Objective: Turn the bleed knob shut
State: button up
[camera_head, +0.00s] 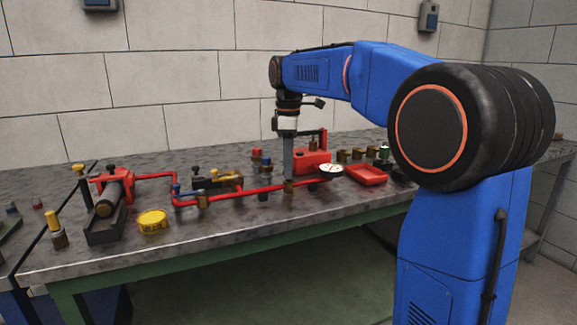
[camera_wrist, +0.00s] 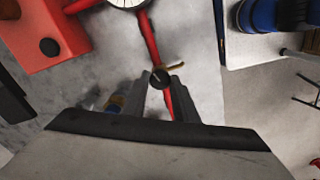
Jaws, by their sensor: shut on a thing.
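The bleed knob (camera_wrist: 159,78) is a small dark round cap with a pale mark, seen from above in the wrist view. It sits on the red pipe (camera_wrist: 150,38), with a brass part (camera_wrist: 174,66) beside it. My gripper (camera_wrist: 162,88) has its two grey fingers on either side of the knob and is shut on it. In the head view my gripper (camera_head: 288,176) points straight down at the red pipe, over a brass fitting (camera_head: 289,187). The knob is hidden behind the fingers there.
A white gauge (camera_head: 331,170) stands on the pipe close to my gripper's right. A red pump block (camera_head: 308,163) is behind, and a red tray (camera_head: 366,175) lies to the right. Valves with blue and yellow handles stand to the left, near a yellow tin (camera_head: 152,220).

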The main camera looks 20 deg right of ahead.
jog(key=m, duration=1.3)
jog(key=shift+m, duration=0.4)
jog(key=m, duration=0.4)
jog(key=shift+m, duration=2)
jog(key=o, duration=1.1)
jog(key=shift+c, duration=0.2)
jog(key=shift+r, duration=0.15)
notch_tip(320, 180, up, 17)
